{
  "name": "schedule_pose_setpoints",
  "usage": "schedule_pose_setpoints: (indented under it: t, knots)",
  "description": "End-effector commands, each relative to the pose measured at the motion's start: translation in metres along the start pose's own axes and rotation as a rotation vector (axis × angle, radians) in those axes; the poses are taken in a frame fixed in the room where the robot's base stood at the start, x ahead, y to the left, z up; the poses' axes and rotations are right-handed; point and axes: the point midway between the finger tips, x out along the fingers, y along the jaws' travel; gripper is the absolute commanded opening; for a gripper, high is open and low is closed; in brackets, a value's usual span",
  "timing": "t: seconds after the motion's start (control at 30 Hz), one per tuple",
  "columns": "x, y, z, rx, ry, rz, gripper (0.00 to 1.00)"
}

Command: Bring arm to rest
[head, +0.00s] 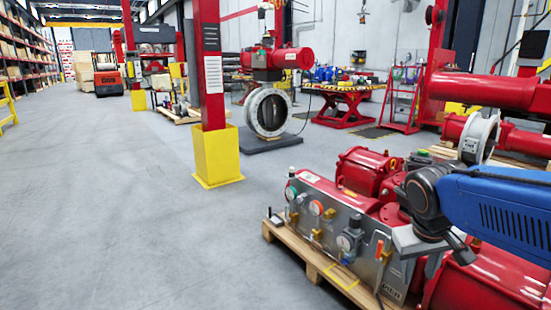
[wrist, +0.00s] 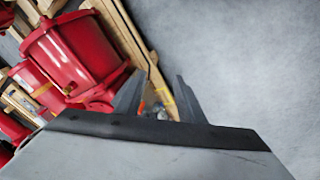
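My gripper (wrist: 158,82) shows in the wrist view with its two grey fingers apart and nothing held between them. Past the fingers, small parts and a pallet edge show lower down, blurred. In the head view my blue arm reaches in from the right, and my gripper (head: 434,266) points down by the red valve actuator (head: 364,172). The actuator's grey panel (head: 335,208) carries gauges, brass fittings and an orange-red lever (head: 380,248). My wrist and gripper hide part of the actuator. I cannot tell whether the fingers touch it.
The actuator sits on a wooden pallet (head: 313,268). A yellow-based red column (head: 217,155) stands to the left. Behind are a large valve (head: 268,110) on a dark base and a red lift table (head: 345,108). Grey floor lies open at left.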

Motion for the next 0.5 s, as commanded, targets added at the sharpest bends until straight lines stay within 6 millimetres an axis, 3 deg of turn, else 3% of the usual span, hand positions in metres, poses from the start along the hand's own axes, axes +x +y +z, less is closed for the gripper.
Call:
schedule_pose_setpoints:
  t: [0.3, 0.5]
  knots:
    - [-0.005, -0.023, 0.07, 0.04, 0.115, -0.128, 0.35]
    - [-0.003, -0.036, 0.095, 0.055, 0.168, -0.18, 0.35]
